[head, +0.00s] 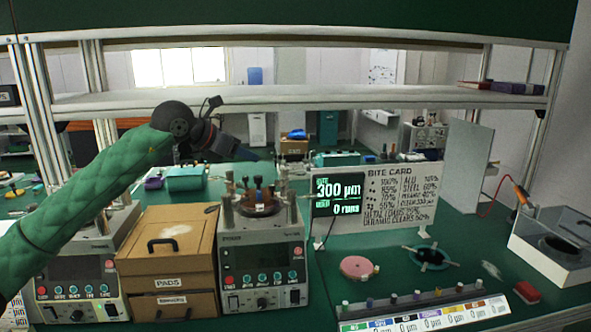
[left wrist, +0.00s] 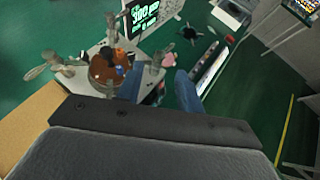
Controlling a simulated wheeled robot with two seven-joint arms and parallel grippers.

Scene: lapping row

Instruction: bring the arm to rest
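My left arm, in a green quilted sleeve, reaches in from the left in the head view. Its left gripper (head: 238,152) is raised above the bench, in front of the upper shelf and above the lapping machine (head: 262,262). In the left wrist view two bluish fingers stand apart with nothing between them, so the left gripper (left wrist: 158,88) is open and empty. My right gripper is in neither view.
A PADS box (head: 168,245) stands left of the machine. A pink disc (head: 357,267), a labelled strip (head: 425,310), a red block (head: 526,292) and an open white box (head: 545,255) lie further right. A shelf (head: 300,98) spans behind.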

